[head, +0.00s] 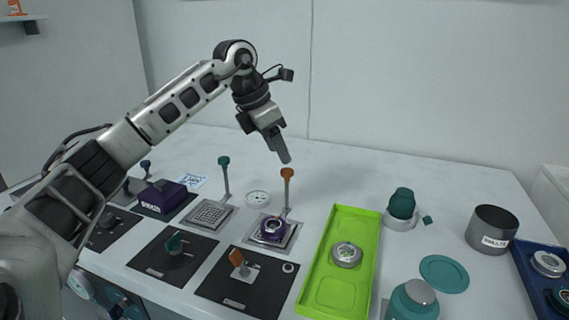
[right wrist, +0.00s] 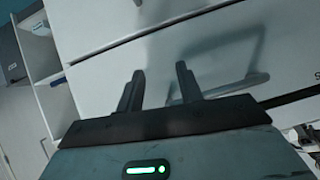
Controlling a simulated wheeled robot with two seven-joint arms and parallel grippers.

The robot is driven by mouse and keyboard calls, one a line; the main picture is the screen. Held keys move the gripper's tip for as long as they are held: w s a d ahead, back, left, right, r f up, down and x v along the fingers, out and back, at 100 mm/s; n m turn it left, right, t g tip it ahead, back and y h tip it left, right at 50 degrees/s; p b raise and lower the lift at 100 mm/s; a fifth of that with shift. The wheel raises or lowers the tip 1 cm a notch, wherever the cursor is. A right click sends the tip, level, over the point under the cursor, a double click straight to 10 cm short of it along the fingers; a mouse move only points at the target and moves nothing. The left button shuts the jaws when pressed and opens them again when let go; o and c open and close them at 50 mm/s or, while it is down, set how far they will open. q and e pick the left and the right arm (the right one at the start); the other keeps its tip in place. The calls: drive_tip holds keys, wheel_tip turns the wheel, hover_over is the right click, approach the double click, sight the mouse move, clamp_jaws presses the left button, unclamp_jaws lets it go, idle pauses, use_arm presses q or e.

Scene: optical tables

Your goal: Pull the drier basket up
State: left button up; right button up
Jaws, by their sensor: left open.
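Two square metal baskets with upright rod handles stand on the table in the head view. The left one (head: 211,214) is perforated and empty, with a teal knob (head: 224,161) on its handle. The right one (head: 291,236) has an orange knob (head: 287,172) and carries a round purple-and-silver part (head: 272,229). I cannot tell which is the drier basket. My left gripper (head: 284,156) is open, pointing down just above the orange knob, apart from it as far as I can see. My right gripper (right wrist: 158,88) is open and empty, in front of a pale cabinet front.
A green tray (head: 327,290) holding a round silver part (head: 346,254) lies right of the baskets. Black plates with a teal knob (head: 175,243) and an orange lever (head: 238,258) lie in front. A grey pot (head: 491,229) and blue tray (head: 524,262) are at right.

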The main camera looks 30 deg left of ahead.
use_arm(q)
drive_tip(key=v, duration=0.9)
drive_tip(key=shift+r, duration=0.2)
